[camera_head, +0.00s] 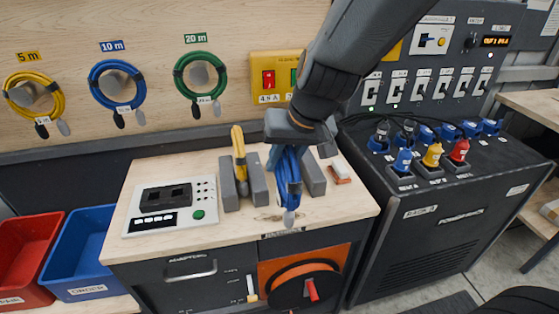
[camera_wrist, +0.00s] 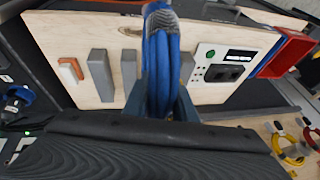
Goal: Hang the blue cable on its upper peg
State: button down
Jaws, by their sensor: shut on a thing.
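A coiled blue cable (camera_head: 288,178) hangs upright from my gripper (camera_head: 291,142), over the front of the wooden bench top. My gripper is shut on it; its fingertips are mostly hidden in the head view. In the wrist view the blue coil (camera_wrist: 158,65) stands between the fingers of my gripper (camera_wrist: 157,105). On the wall board, another blue coil (camera_head: 116,86) hangs under the blue "10 m" label (camera_head: 112,46). Whether the held coil touches the bench or the grey blocks cannot be told.
Yellow (camera_head: 34,95) and green (camera_head: 200,77) coils flank the wall's blue one. A yellow cable (camera_head: 239,148) stands between grey blocks (camera_head: 259,185). A tester (camera_head: 170,205) is on the bench left. Blue (camera_head: 80,250) and red (camera_head: 25,260) bins stand left; a black cabinet (camera_head: 450,220) stands right.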

jog(key=shift+r, duration=0.15)
jog(key=shift+r+p, duration=0.6)
jog(key=shift+r, duration=0.1)
jog(key=shift+a, duration=0.1)
